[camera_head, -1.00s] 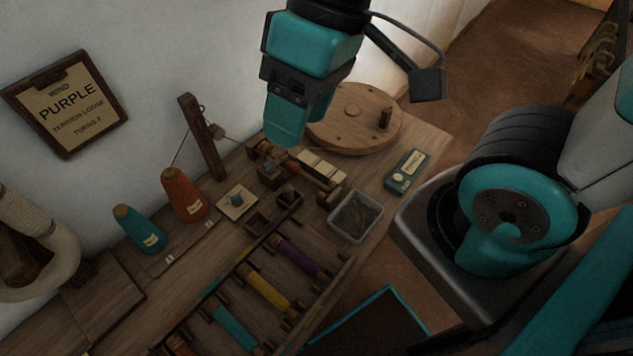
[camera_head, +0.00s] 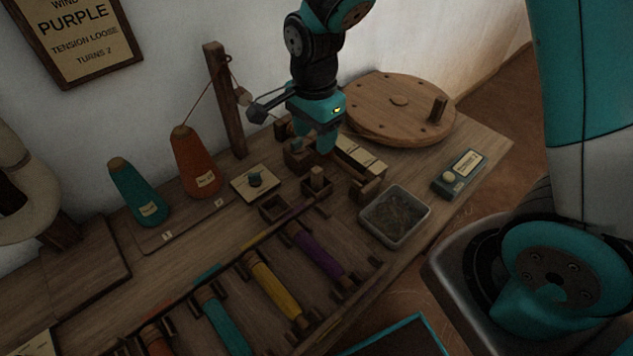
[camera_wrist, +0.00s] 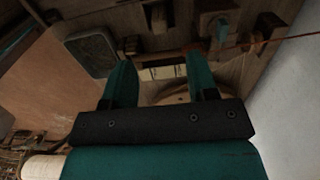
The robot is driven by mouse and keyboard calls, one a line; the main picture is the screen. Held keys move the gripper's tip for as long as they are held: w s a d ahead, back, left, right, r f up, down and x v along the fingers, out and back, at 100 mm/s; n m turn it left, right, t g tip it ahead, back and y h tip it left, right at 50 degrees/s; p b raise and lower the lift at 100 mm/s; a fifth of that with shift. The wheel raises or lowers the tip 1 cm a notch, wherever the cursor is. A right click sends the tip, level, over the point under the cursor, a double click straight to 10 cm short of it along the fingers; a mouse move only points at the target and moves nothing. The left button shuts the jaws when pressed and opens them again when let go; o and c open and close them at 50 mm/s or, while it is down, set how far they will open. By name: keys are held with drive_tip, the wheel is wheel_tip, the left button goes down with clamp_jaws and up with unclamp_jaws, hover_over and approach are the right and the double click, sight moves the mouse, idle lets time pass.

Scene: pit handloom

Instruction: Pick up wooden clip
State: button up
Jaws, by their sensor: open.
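My gripper (camera_head: 324,146) is low over the far part of the bench, beside the cream cards. In the wrist view its two teal fingers (camera_wrist: 161,68) stand apart with nothing held between them. A small pale wooden piece (camera_head: 318,178), which may be the wooden clip, stands in a small dark wooden holder, just in front of my gripper. A similar pale piece shows in the wrist view (camera_wrist: 158,18), beyond the fingertips. I cannot tell for sure which piece is the clip. Part of the bench behind my gripper is hidden.
A grey tray (camera_head: 395,217) and a labelled box (camera_head: 459,175) lie to the right. A round wooden disc (camera_head: 400,101) lies behind. An upright post (camera_head: 225,100) with a cord and an orange cone (camera_head: 196,165) stand left. Coloured bobbins (camera_head: 272,290) fill the front.

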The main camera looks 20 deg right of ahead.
sight(317, 169)
drive_tip(key=f, duration=0.3)
drive_tip(key=f+b, duration=0.1)
drive_tip(key=f, duration=0.7)
drive_tip(key=shift+d+f+b, duration=0.25)
drive_tip(key=shift+b, duration=0.1)
drive_tip(key=shift+c, duration=0.2)
drive_tip(key=c, duration=0.9)
